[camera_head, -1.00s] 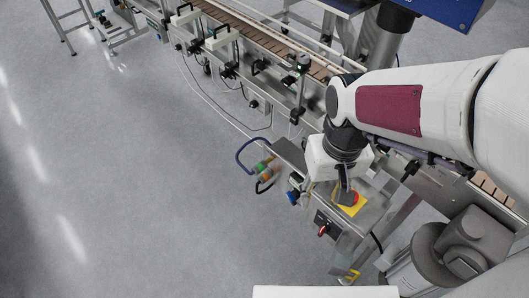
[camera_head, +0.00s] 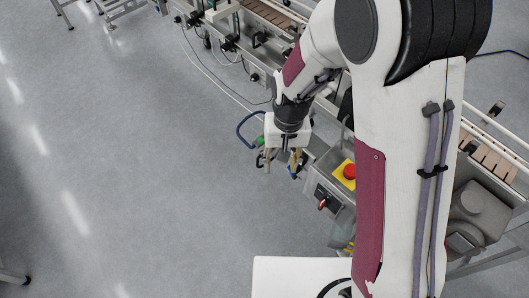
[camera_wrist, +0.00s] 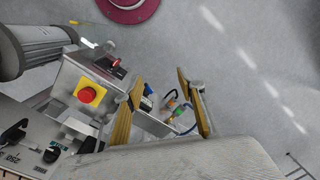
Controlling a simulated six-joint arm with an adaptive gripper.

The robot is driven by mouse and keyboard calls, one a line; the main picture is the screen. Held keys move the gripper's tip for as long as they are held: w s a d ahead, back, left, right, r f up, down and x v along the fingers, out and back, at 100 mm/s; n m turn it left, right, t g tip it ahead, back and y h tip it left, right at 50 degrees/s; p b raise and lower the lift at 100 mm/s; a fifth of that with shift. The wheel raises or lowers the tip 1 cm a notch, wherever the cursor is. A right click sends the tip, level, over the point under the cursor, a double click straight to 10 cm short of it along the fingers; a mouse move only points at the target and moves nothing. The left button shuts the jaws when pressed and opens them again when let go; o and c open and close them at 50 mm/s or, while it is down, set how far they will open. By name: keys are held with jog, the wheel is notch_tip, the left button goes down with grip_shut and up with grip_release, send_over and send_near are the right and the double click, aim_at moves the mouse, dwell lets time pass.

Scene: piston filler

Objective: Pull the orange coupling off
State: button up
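The orange coupling (camera_wrist: 171,104) shows small in the wrist view, among coloured couplings and a blue hose at the side of the steel machine. It lies between the lines of my two fingers and beyond them. My gripper (camera_wrist: 160,78) is open, its two tan fingers well apart with nothing between the tips. In the head view my gripper (camera_head: 282,163) points down over the coupling area. A green coupling (camera_head: 260,140) shows just left of it, and the orange one is hidden or too small to make out there.
A steel control box with a red emergency button on a yellow plate (camera_head: 348,171) stands right of my gripper; it also shows in the wrist view (camera_wrist: 87,95). A blue hose loop (camera_head: 240,128) is at the left. Open grey floor lies further left. A conveyor runs behind.

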jog(key=w+a+f+m+t, duration=0.1)
jog(key=w+a+f+m, duration=0.2)
jog(key=f, duration=1.1)
jog(key=w+a+f+m+t, duration=0.1)
jog(key=w+a+f, duration=0.3)
jog(key=f, duration=0.9)
notch_tip(320, 180, down, 20)
jog(key=m+t, duration=0.5)
jog(key=w+d+r+m+t, duration=0.1)
jog(key=w+r+m+t, duration=0.7)
jog(key=w+r, duration=0.3)
jog(key=shift+w+d+r+t+h, duration=0.2)
jog(key=shift+w+d+t+h, duration=0.15)
jog(key=shift+t, duration=0.55)
jog(key=shift+w, duration=0.1)
